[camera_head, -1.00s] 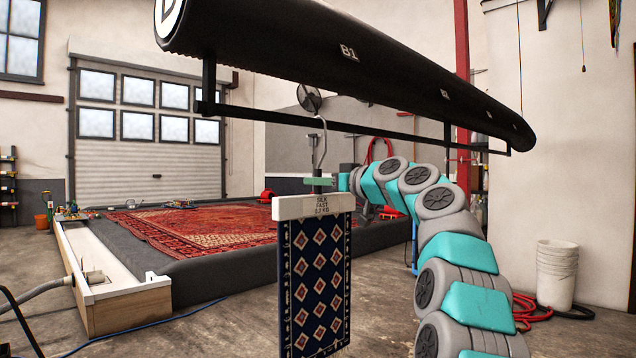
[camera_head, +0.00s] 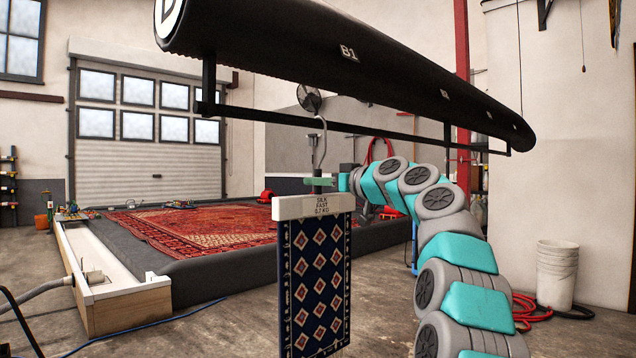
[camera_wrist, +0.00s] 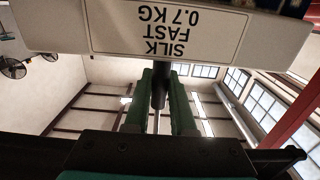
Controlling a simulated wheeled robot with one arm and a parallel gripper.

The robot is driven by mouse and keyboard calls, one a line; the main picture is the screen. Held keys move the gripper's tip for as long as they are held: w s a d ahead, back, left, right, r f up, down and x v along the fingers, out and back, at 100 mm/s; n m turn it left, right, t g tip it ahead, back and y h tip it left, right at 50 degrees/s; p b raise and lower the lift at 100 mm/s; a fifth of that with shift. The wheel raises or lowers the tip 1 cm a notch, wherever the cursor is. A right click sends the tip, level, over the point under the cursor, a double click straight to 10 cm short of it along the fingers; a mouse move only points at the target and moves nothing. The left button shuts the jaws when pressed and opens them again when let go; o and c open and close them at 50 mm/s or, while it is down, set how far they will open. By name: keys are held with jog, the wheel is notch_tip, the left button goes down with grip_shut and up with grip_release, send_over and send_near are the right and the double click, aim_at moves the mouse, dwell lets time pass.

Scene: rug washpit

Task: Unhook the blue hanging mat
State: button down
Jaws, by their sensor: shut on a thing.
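The blue hanging mat (camera_head: 316,285) has a dark blue field with red and white diamonds. It hangs upright from a white header bar (camera_head: 290,208) labelled "SILK FAST 0.7 KG". A grey stem with a curved hook (camera_head: 323,140) rises from the bar to the black rail (camera_head: 380,136). I cannot tell whether the hook still bears on the rail. My gripper (camera_head: 321,183) is shut on the stem just above the bar. In the wrist view, the green fingers (camera_wrist: 160,92) stand either side of the dark stem, and the label shows upside down.
A large black roller (camera_head: 400,85) marked B1 runs above the rail. A red patterned rug (camera_head: 200,228) lies on a raised dark bed behind the mat. White buckets (camera_head: 556,275) and a red hose (camera_head: 525,308) are at right. Open concrete floor lies around the mat.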

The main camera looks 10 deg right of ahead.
jog(key=shift+r+p, duration=1.75)
jog(key=shift+r, duration=0.45)
jog(key=shift+s+d, duration=0.1)
jog(key=b+v, duration=0.6)
jog(key=v, duration=0.8)
jog(key=shift+s+d, duration=0.25)
jog(key=shift+s, duration=0.1)
